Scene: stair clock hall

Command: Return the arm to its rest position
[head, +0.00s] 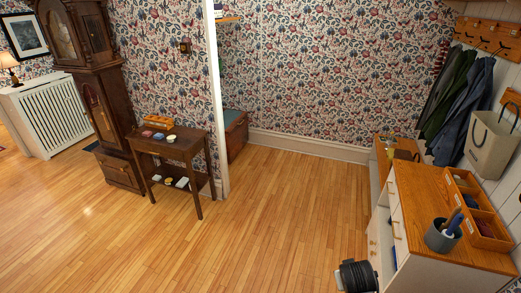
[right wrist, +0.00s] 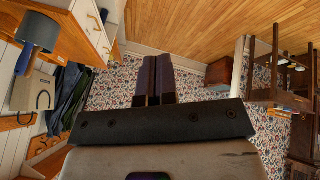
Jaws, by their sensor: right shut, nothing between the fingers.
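My right gripper (right wrist: 154,82) shows in the right wrist view, its two dark fingers side by side and closed with nothing between them. It points out over the room, with the patterned wall and wood floor beyond it. It is apart from the furniture. In the head view neither gripper shows; only a dark rounded part of my own arm appears at the bottom edge, in front of the white cabinet (head: 381,215). My left gripper is in neither view.
The wood-topped cabinet at right holds a grey cup (head: 443,236) and an orange organizer tray (head: 476,212). Coats (head: 462,100) and a bag (head: 491,146) hang above. A small dark table (head: 172,147) and a tall clock (head: 97,95) stand left. The middle floor is clear.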

